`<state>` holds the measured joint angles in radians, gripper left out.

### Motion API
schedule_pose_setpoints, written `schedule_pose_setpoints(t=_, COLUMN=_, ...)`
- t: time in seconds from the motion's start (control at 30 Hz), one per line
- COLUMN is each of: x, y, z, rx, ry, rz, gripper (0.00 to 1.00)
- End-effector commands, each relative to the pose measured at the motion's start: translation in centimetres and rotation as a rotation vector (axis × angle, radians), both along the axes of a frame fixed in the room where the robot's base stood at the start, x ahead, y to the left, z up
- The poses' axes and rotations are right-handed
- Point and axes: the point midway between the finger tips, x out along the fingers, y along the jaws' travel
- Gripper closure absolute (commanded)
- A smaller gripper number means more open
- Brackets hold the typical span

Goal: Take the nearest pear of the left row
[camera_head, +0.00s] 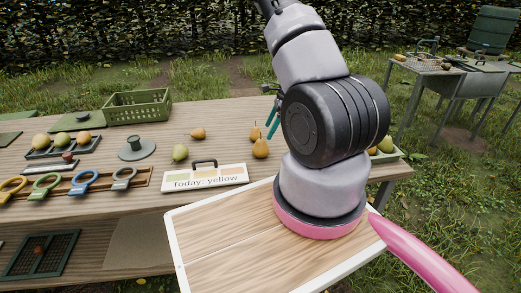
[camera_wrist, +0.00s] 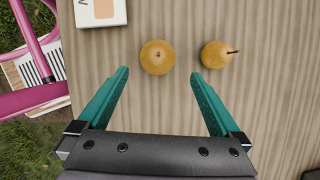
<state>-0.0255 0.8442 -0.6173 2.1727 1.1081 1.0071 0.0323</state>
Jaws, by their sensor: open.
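In the head view, a yellow-green pear (camera_head: 180,152) is the nearer of the left pair on the table, with a brownish pear (camera_head: 198,133) behind it. To their right, a golden-brown pear (camera_head: 260,148) stands in front of another brown pear (camera_head: 254,131). My gripper (camera_head: 271,120) is above the right pair, its teal fingers partly hidden by my arm. In the wrist view, my gripper (camera_wrist: 160,74) is open and empty. The nearer golden-brown pear (camera_wrist: 157,57) lies just beyond the gap between its fingertips; the other pear (camera_wrist: 217,54) is outside the right finger.
A white sign reading "Today: yellow" (camera_head: 205,178) stands in front of the left pair. A grey-green hat-shaped object (camera_head: 136,149), a green crate (camera_head: 137,107) and a tray of fruit (camera_head: 62,147) lie farther left. Another fruit tray (camera_head: 386,156) is right of my arm.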

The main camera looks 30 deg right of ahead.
Motion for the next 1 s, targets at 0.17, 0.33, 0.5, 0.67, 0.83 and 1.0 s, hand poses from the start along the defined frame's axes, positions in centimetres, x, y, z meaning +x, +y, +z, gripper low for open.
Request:
schedule_pose_setpoints(t=0.17, x=0.3, y=1.1, z=-2.9, rx=0.0, ry=0.005, rz=0.001, gripper=0.0)
schedule_pose_setpoints(t=0.33, x=0.6, y=1.7, z=-4.6, rx=-0.001, ry=0.004, rz=0.0, gripper=0.0)
schedule_pose_setpoints(t=0.5, x=0.7, y=2.2, z=-6.0, rx=0.0, ry=0.005, rz=0.001, gripper=0.0)
schedule_pose_setpoints(t=0.67, x=0.8, y=3.1, z=-8.3, rx=0.001, ry=0.005, rz=0.002, gripper=0.0)
schedule_pose_setpoints(t=0.83, x=1.1, y=3.5, z=-9.6, rx=0.0, ry=0.002, rz=0.001, gripper=0.0)
schedule_pose_setpoints(t=1.0, x=1.2, y=3.6, z=-9.6, rx=0.0, ry=0.001, rz=0.0, gripper=0.0)
